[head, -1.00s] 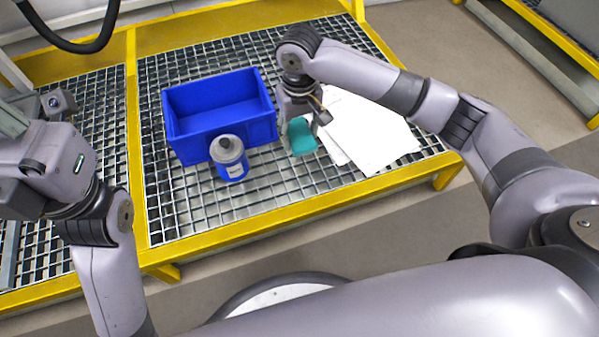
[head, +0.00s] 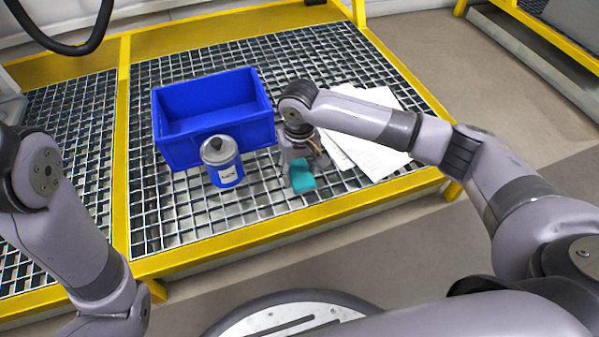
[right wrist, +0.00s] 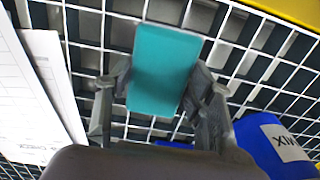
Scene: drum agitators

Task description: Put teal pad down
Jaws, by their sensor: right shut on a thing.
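The teal pad (head: 302,183) is between the fingers of my right gripper (head: 302,168), low over the grating in front of the papers. In the right wrist view the teal pad (right wrist: 163,68) is a flat rectangle with the fingers of the right gripper (right wrist: 158,85) on both its sides. The right gripper is shut on it. I cannot tell whether the pad touches the grating. My left arm shows at the left edge, but its gripper is out of view.
A blue bin (head: 215,113) stands on the yellow-framed metal grating (head: 190,215). A blue container with a grey lid (head: 222,162) stands in front of it, left of the pad. White papers (head: 372,155) lie right of the gripper. The front grating is clear.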

